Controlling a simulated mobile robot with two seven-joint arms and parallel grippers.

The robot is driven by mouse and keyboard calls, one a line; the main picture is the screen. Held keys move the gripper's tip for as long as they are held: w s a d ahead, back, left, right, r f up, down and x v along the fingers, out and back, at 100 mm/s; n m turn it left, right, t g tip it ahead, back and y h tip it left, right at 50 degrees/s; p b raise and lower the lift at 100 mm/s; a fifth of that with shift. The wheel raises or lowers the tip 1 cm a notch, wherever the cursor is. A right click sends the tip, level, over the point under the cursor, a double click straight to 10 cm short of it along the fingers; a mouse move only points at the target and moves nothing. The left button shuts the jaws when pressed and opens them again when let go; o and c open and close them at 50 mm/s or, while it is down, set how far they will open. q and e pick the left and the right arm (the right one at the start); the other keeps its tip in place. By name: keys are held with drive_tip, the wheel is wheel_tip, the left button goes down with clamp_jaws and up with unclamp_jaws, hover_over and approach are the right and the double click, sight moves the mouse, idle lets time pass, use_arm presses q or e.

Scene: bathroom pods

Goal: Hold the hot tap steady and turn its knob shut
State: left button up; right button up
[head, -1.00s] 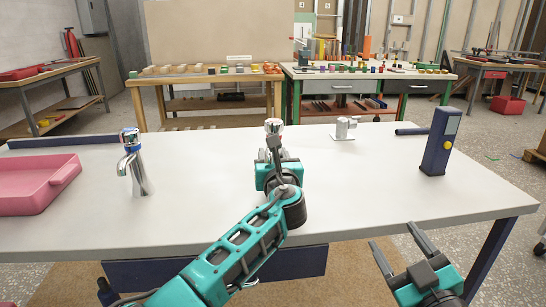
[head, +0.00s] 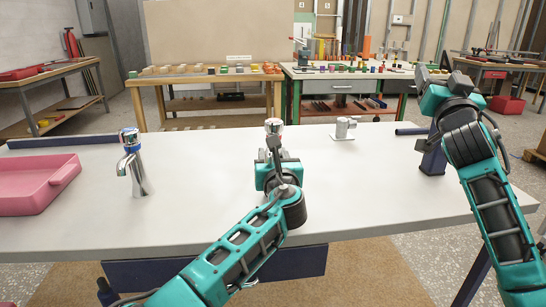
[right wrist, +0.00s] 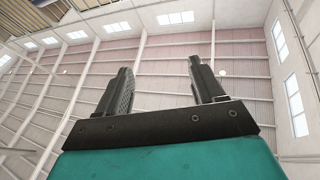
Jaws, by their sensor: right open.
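A chrome tap with a pale round knob (head: 273,125) stands at the middle of the white table, mostly hidden behind my left gripper; the red mark on its knob suggests the hot tap. My left gripper (head: 271,148) is at this tap's body, below the knob. Its fingers overlap the tap, so I cannot tell whether they grip it. My right gripper (head: 433,73) is raised over the table's right side, open and empty, well apart from the tap. In the right wrist view its two fingers (right wrist: 163,88) stand apart against the ceiling.
Another chrome tap with a blue-marked top (head: 132,165) stands at the left, near a pink tray (head: 38,188). A small chrome fitting (head: 344,128) stands right of the middle tap. A dark blue upright device (head: 432,160) is partly hidden behind my right arm. The table's (head: 350,190) front right is clear.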

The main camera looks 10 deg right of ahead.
wheel_tip(320, 180, up, 23)
drive_tip(key=d+m+t+y, duration=0.1)
drive_tip(key=d+m+y, duration=0.1)
drive_tip(key=m, duration=0.2)
drive_tip(key=s+a+r+t+y, duration=0.1)
drive_tip(key=s+r+y, duration=0.1)
drive_tip(key=r, duration=0.3)
drive_tip(key=s+a+r+n+t+y, duration=0.1)
drive_tip(key=s+r+y, duration=0.1)
drive_tip(key=r, duration=0.4)
drive_tip(key=s+a+r+y, duration=0.1)
drive_tip(key=s+r+y, duration=0.15)
drive_tip(key=r, duration=0.25)
drive_tip(key=n+g+y, duration=0.1)
drive_tip(key=n+g, duration=1.2)
drive_tip(key=g, duration=0.6)
hover_over(275, 121)
drive_tip(key=f, duration=4)
drive_tip(key=shift+w+f, duration=0.35)
drive_tip(key=shift+f, duration=4.55)
